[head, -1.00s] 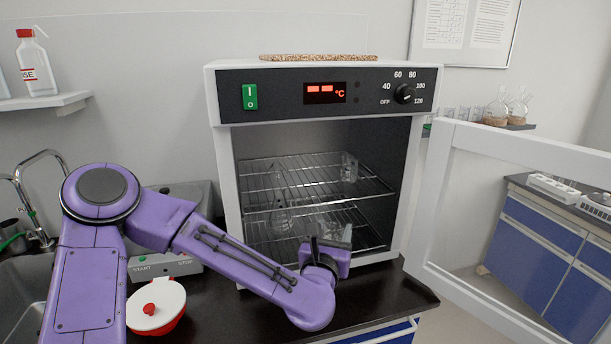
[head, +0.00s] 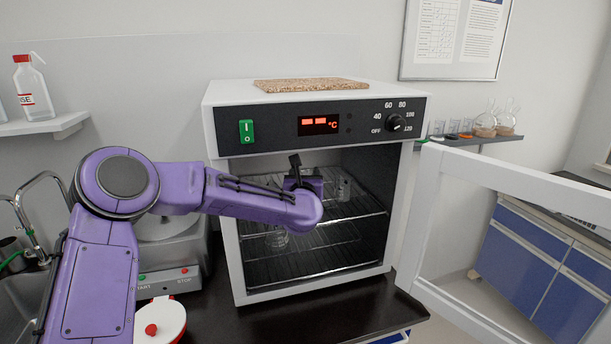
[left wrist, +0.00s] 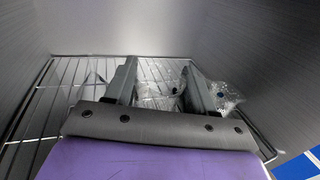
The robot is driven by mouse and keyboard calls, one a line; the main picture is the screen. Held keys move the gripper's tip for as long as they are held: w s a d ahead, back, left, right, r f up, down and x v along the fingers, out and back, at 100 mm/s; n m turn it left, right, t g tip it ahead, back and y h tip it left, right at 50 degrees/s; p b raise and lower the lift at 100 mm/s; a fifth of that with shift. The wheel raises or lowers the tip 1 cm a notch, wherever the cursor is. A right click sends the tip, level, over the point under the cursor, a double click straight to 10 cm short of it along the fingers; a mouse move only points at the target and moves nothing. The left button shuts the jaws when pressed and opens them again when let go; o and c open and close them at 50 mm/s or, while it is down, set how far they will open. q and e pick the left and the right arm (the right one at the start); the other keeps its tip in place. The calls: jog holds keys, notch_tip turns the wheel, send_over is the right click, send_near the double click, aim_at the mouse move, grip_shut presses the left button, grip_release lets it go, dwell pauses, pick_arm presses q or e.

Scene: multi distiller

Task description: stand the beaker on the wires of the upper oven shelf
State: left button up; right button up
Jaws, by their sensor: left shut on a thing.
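My left gripper (head: 303,177) is inside the open oven (head: 222,118), above the wires of the upper shelf (head: 366,207). In the left wrist view its two fingers (left wrist: 160,76) are shut on a clear glass beaker (left wrist: 156,93), with the shelf wires behind and around it. In the head view the held beaker is hidden by the gripper and arm. I cannot tell whether its base touches the wires. Another clear glass vessel (head: 343,187) stands on the upper shelf just right of the gripper; it also shows in the left wrist view (left wrist: 224,95). My right gripper is out of view.
A glass flask (head: 277,240) stands low at the left in the oven, partly behind the shelf front. The oven door (head: 425,215) is swung open to the right. A cork mat (head: 310,85) lies on top. A white-lidded red pot (head: 160,322) stands on the counter.

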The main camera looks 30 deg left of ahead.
pick_arm(q)
jog(key=shift+w+a, duration=0.2)
jog(key=shift+w, duration=0.2)
notch_tip(320, 180, down, 3)
jog(key=shift+w+f+p, duration=0.1)
jog(key=shift+f+p, duration=0.05)
jog(key=shift+p, duration=0.95)
jog(key=shift+f, duration=0.2)
jog(key=shift+f+b, duration=0.1)
jog(key=shift+b, duration=0.3)
jog(key=o, duration=1.1)
